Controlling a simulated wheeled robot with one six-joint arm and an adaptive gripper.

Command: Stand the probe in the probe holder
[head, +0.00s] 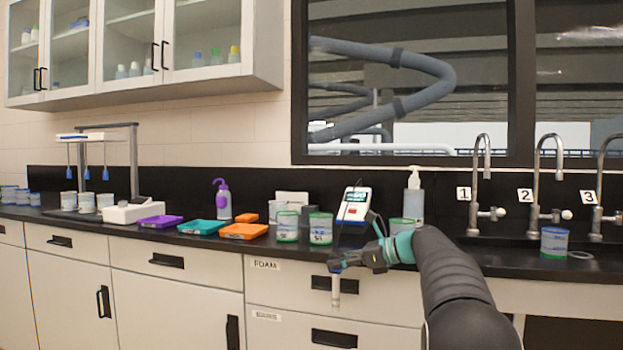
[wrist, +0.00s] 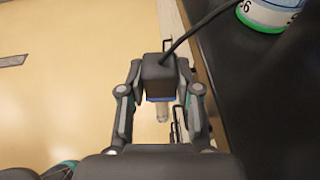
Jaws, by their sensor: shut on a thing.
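My gripper (head: 350,262) is shut on the probe (head: 336,290) and holds it in front of the bench's front edge, tip down, before the drawers. In the wrist view the probe (wrist: 160,75) sits between the two fingers (wrist: 160,90), with a dark square body, a blue band and a grey tip. A black cable runs from it toward the upper right. I cannot make out the probe holder for sure; my arm hides part of the bench there.
Green-based sample cups (head: 320,228) stand left of the meter; another cup (wrist: 268,14) is near the edge. Orange (head: 244,231), teal (head: 202,227) and purple (head: 160,221) trays lie farther left. A pump bottle (head: 413,197) stands behind my arm. Numbered taps (head: 477,190) are at right.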

